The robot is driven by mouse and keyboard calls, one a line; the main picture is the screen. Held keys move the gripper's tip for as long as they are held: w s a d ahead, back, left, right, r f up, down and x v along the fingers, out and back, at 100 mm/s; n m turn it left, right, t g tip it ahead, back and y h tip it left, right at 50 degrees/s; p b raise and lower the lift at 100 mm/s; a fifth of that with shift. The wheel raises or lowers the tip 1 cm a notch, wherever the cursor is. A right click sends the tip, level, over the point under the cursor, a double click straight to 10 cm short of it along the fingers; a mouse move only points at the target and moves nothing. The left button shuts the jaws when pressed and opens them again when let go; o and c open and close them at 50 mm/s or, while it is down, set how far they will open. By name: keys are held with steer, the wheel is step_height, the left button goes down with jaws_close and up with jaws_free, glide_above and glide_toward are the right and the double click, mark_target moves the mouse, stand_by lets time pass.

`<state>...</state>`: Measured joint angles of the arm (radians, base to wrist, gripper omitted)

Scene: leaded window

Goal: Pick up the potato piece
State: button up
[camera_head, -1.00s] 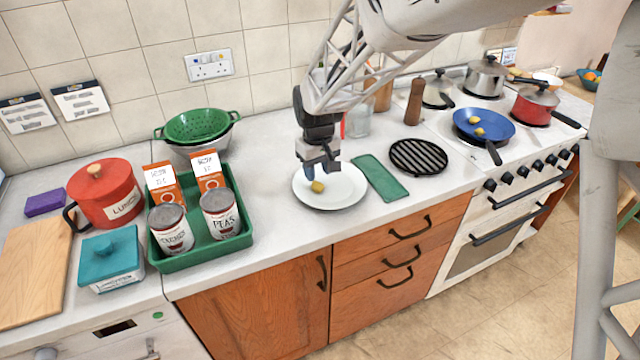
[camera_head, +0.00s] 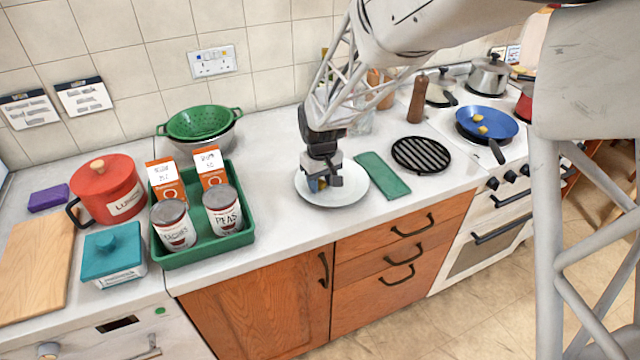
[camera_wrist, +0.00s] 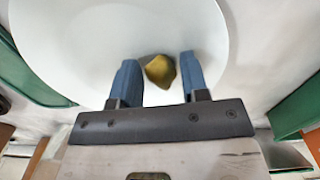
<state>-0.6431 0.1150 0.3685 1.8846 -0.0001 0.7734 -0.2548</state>
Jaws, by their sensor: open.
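A yellow-brown potato piece (camera_wrist: 160,70) lies on a white plate (camera_wrist: 60,45) in the wrist view. My gripper (camera_wrist: 160,80) is open above the plate, with its two blue fingers on either side of the potato piece.
A green cloth (camera_head: 383,176) and a black grill rack (camera_head: 421,154) lie right of the plate. A green tray (camera_head: 200,252) with cans and cartons stands to the left. A green colander (camera_head: 198,122) is behind the tray. Counter between tray and plate is clear.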

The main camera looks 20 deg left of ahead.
mark_target(322, 183)
steer(key=shift+c, duration=0.3)
steer(key=c, duration=0.6)
steer(key=shift+r, duration=0.15)
steer(key=shift+r, duration=1.5)
steer(key=shift+s+d+r, duration=0.2)
steer(key=shift+r, duration=0.05)
steer(key=s+d, duration=0.3)
steer(key=s, duration=0.1)
steer(key=s+d+r, duration=0.1)
steer(key=s+d, duration=0.2)
steer(key=s, duration=0.1)
steer(key=s+d, duration=0.3)
steer(key=s, duration=0.1)
steer(key=shift+s+r, duration=0.15)
steer(key=shift+s, duration=0.1)
